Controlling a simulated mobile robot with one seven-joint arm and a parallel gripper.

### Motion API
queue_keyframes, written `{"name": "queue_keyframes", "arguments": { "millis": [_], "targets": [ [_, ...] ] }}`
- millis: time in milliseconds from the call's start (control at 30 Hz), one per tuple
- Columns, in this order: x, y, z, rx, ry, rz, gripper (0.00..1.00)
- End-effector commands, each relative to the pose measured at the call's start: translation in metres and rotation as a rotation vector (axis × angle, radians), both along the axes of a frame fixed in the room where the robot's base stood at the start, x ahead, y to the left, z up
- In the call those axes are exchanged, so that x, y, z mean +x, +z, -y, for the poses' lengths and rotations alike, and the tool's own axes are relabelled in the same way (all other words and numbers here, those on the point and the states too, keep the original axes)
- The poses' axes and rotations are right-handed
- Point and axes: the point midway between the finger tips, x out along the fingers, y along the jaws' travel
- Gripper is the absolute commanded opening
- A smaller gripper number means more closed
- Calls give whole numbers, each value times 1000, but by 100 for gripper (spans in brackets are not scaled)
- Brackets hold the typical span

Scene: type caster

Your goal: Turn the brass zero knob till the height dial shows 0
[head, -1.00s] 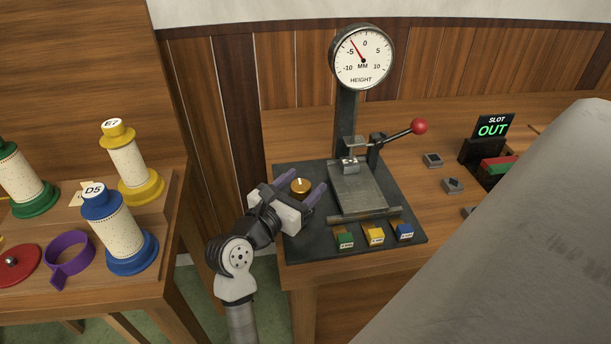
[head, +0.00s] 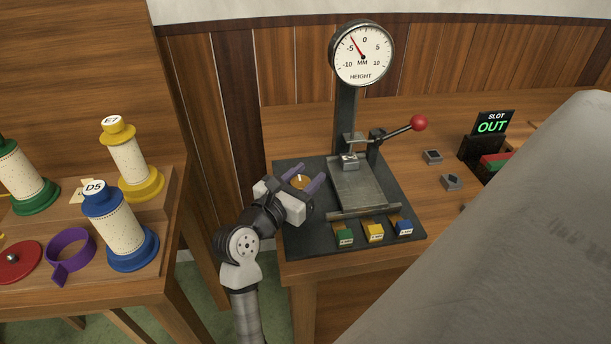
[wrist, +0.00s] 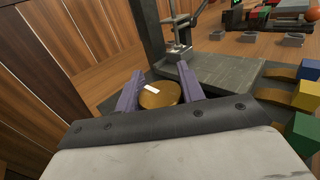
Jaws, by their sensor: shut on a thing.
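The brass zero knob (head: 301,181) sits on the left of the dark base plate and carries a white mark. In the wrist view the knob (wrist: 160,97) lies between the two purple fingers, its mark tilted. My gripper (head: 303,181) is shut on the knob, with one finger on each side. The height dial (head: 363,54) stands on a dark column behind the plate. Its red needle points up and left, between -5 and 0, nearer to -5. The knob's lower side is hidden by my gripper in the head view.
A lever with a red ball (head: 418,123) reaches right from the column. Green, yellow and blue blocks (head: 374,232) line the plate's front edge. A slot display (head: 493,124) reads OUT at right. Spools (head: 110,228) and a purple ring (head: 70,251) stand on the left table.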

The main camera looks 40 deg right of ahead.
Motion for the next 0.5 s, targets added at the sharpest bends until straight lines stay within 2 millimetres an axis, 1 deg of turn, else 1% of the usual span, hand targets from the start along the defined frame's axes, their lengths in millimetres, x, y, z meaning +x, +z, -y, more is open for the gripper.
{"name": "queue_keyframes", "arguments": {
  "millis": [267,500],
  "targets": [
    [0,-2,0,0,-93,1,16],
    [-3,-3,0,0,-282,3,16]
  ]
}}
